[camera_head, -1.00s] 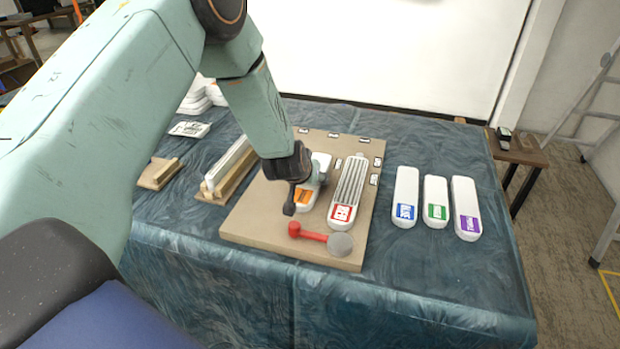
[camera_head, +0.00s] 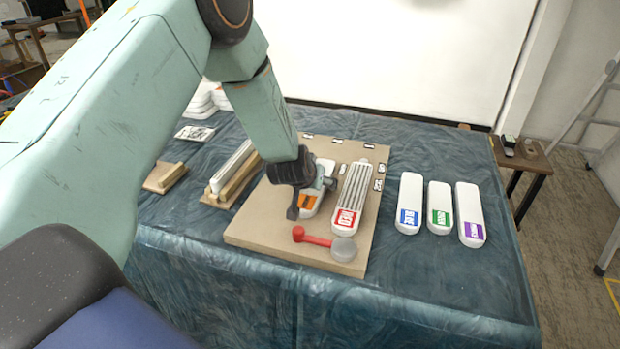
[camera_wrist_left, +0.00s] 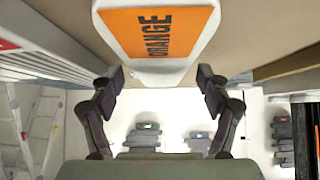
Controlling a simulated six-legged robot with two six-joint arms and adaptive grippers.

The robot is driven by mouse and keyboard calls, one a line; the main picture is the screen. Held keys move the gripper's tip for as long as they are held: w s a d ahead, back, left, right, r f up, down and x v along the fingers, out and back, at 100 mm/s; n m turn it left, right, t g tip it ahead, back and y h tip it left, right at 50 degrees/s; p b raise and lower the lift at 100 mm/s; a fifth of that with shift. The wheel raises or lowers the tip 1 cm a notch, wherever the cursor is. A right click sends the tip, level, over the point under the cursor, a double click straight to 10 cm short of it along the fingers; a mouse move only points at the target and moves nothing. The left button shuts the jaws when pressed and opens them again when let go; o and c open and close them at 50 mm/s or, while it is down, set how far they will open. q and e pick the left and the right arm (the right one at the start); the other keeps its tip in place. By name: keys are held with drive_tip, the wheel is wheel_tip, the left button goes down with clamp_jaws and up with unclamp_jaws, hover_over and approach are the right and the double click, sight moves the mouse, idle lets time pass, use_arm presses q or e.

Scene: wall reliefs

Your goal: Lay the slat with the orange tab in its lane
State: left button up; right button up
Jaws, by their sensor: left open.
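The white slat with the orange tab (camera_head: 309,202) lies on the tan board (camera_head: 262,226), left of the ribbed slat with the red tab (camera_head: 348,205). In the left wrist view its orange tab end (camera_wrist_left: 156,30) fills the top middle. My left gripper (camera_head: 311,197) is over this slat, with a finger showing on either side of the tab end. In the wrist view the left gripper (camera_wrist_left: 160,77) is open, its fingertips apart near the slat's end; contact cannot be told. My arm and wrist hide part of the slat. My right gripper is in neither view.
A red-handled tool with a grey disc (camera_head: 344,249) lies at the board's front. White slats with blue (camera_head: 410,190), green (camera_head: 440,195) and purple (camera_head: 468,200) tabs lie to the right. A wooden holder with a white strip (camera_head: 232,170) and a small wooden block (camera_head: 164,177) stand left.

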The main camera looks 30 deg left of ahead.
use_arm(q)
drive_tip(key=p+v, duration=0.2)
drive_tip(key=v, duration=0.8)
drive_tip(key=shift+s+r, duration=0.1)
drive_tip(key=shift+r, duration=0.15)
drive_tip(key=shift+s+d+r+p, duration=0.2)
drive_tip(key=shift+s+r+p, duration=0.2)
drive_tip(key=shift+s, duration=0.1)
drive_tip(key=shift+w+f, duration=0.1)
drive_tip(key=shift+f, duration=0.05)
drive_tip(key=b+x, duration=0.3)
drive_tip(key=x, duration=0.8)
drive_tip(key=shift+w+f, duration=0.15)
drive_tip(key=shift+f, duration=0.05)
drive_tip(key=shift+w+a+f, duration=0.1)
drive_tip(key=shift+f, duration=0.2)
drive_tip(key=shift+r, duration=0.25)
drive_tip(key=shift+r, duration=0.1)
